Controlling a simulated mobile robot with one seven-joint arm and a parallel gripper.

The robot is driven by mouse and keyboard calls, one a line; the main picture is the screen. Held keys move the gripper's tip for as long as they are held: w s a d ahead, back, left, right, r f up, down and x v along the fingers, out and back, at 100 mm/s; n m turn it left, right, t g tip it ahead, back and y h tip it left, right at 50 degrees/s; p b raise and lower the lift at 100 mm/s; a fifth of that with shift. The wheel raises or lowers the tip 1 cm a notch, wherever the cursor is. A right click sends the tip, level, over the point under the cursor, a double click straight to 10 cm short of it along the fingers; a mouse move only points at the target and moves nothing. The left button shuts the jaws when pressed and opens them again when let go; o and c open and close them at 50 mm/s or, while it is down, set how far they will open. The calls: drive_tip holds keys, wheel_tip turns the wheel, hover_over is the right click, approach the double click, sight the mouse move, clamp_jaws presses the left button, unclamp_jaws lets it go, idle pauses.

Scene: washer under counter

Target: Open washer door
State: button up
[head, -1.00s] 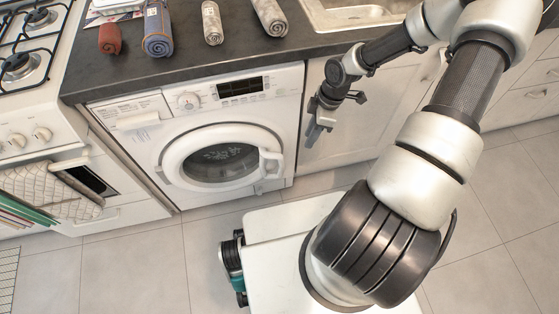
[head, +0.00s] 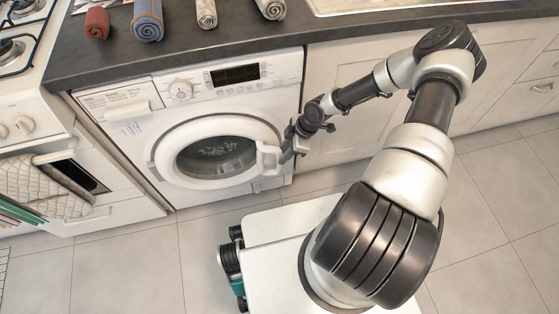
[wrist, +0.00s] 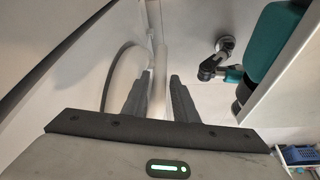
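The white front-loading washer (head: 215,110) stands under the counter. Its round door (head: 188,181) looks shut, with dark glass in the middle. The door's white handle (head: 267,159) is on the right side of the ring. My gripper (head: 287,153) is at the handle's right edge, coming from the right. In the wrist view my gripper (wrist: 157,95) has its two dark fingers apart. A pale upright bar, which looks like the handle (wrist: 160,70), shows between them. Whether the fingers touch it is hard to tell. The curved door rim shows to the left.
Rolled towels (head: 147,20) lie on the dark counter (head: 180,55) above. The stove (head: 22,110) with a hanging cloth (head: 40,185) is at left. White cabinets (head: 345,140) stand right of the washer. The tiled floor (head: 130,270) before the washer is clear left of my base.

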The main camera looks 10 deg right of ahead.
drive_tip(key=shift+b+x, duration=0.4)
drive_tip(key=shift+x, duration=1.75)
drive_tip(key=shift+c, duration=0.4)
clamp_jaws()
